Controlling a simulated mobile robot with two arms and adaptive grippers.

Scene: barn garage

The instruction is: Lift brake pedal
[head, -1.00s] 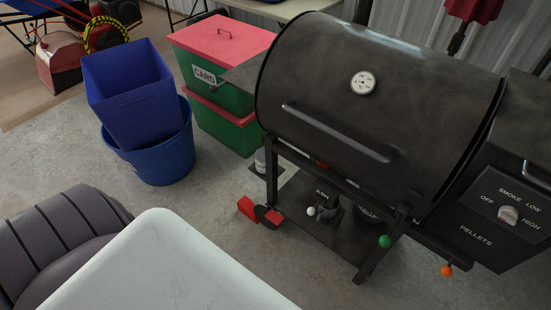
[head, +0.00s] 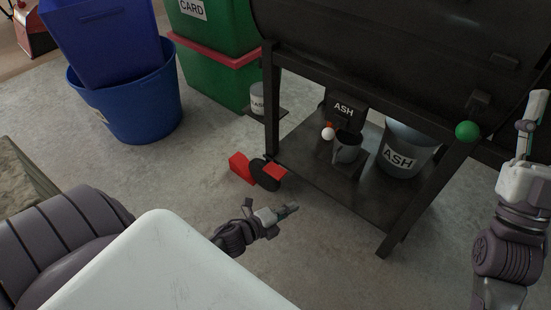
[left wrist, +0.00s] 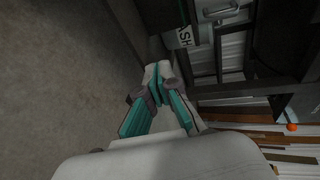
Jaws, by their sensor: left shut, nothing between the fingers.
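The grill's black wheel (head: 266,175) stands on the floor by the front left leg in the head view. A small red part on its right side (head: 275,171) looks like the brake pedal. A red block (head: 240,168) sits at the wheel's left. My left gripper (head: 291,208) is shut and empty, low in front of the wheel and apart from it. Its fingertips meet in the left wrist view (left wrist: 158,72), where I cannot make out the pedal. My right gripper (head: 530,112) is at the right edge, near the green knob; its finger gap is unclear.
A green knob (head: 467,131) is at the right. Blue bins (head: 140,105) and green boxes (head: 212,75) stand at the back left. Floor before the shelf is clear.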

